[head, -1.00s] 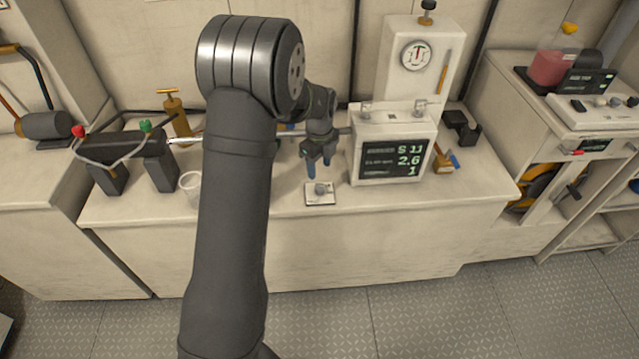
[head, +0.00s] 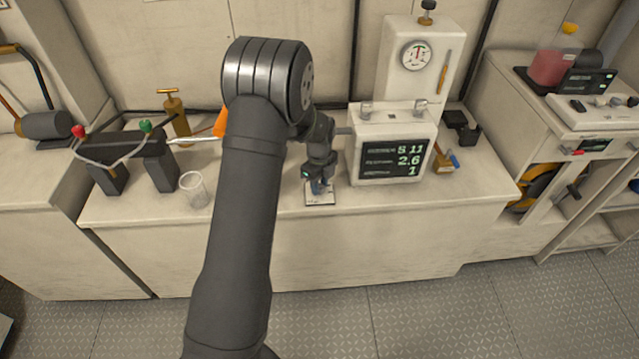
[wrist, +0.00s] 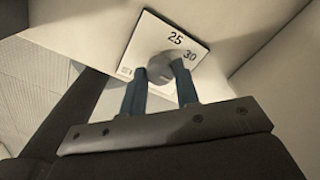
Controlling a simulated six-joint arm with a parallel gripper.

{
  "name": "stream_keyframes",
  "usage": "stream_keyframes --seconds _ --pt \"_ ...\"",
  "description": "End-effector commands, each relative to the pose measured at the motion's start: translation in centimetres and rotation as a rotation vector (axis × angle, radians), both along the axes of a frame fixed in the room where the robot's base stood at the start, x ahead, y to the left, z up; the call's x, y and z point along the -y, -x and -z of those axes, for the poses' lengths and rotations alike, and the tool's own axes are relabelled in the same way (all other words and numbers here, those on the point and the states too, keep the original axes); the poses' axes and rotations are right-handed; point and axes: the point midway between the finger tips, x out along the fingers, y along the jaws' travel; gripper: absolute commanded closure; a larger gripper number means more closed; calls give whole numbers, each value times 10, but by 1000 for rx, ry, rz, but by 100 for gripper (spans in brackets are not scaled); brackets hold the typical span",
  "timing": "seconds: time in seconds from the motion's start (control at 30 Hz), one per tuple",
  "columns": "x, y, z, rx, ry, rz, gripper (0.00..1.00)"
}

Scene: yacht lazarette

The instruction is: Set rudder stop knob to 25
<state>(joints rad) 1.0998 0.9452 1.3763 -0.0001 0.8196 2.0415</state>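The rudder stop knob (wrist: 160,69) is a grey round knob on a small white plate (wrist: 196,50) marked 25 and 30. In the head view the plate (head: 320,202) lies on the front of the bench top, and the knob is hidden by my gripper. My gripper (head: 321,188) is low over the plate. In the wrist view its two blue fingertips (wrist: 159,70) stand on either side of the knob. I cannot tell whether they touch it. The knob's pointer mark does not show clearly.
A white display box (head: 392,150) stands just right of my gripper. A clear cup (head: 194,190) and a dark stand with red and green knobs (head: 125,148) are at the left. The bench top right of the plate is clear along the front.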

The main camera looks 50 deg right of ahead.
Motion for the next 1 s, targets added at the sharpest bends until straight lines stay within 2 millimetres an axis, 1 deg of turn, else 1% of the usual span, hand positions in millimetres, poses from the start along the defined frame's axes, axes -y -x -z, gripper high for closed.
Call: stream_keyframes --seconds 0.03,0.07,0.27,0.47,0.67,1.0 --pt "0 0 0 0 0 0 91" --pt "0 0 0 0 0 0 94" --pt "0 0 0 0 -1 -10 94" --pt "0 0 0 0 -1 -72 94" --pt "0 0 0 0 -1 -209 94" --pt "0 0 0 0 -1 -527 94"
